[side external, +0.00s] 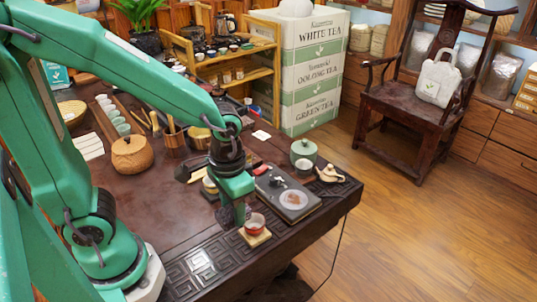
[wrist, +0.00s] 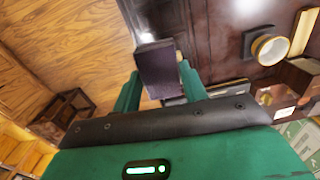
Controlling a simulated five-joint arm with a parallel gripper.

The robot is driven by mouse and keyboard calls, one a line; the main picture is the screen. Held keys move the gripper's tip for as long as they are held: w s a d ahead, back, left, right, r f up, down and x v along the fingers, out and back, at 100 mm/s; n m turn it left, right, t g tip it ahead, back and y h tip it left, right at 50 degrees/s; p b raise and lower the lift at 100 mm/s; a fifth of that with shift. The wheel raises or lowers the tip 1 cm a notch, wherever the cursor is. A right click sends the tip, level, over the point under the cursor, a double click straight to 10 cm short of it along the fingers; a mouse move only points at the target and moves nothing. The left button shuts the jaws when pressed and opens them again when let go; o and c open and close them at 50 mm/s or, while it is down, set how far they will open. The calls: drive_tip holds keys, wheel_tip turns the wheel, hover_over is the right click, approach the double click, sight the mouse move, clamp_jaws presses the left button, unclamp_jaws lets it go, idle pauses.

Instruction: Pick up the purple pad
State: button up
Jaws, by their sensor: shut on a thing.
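My gripper (wrist: 159,68) shows in the wrist view with its two green fingers on either side of a dark purple block-like pad (wrist: 155,60). The fingers are shut on the purple pad, which sticks out past their tips.
The table's middle is mostly clear.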

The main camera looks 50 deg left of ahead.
idle(0.5)
drive_tip(key=shift+o, duration=1.3)
drive_tip(key=shift+c, duration=0.8)
drive_tip(key=shift+w+r, duration=0.1)
drive_tip(key=shift+w, duration=0.2)
drive_tip(key=shift+c, duration=0.2)
drive_tip(key=w+a, duration=0.1)
drive_tip(key=w, duration=1.5)
drive_tip(key=shift+a, duration=0.3)
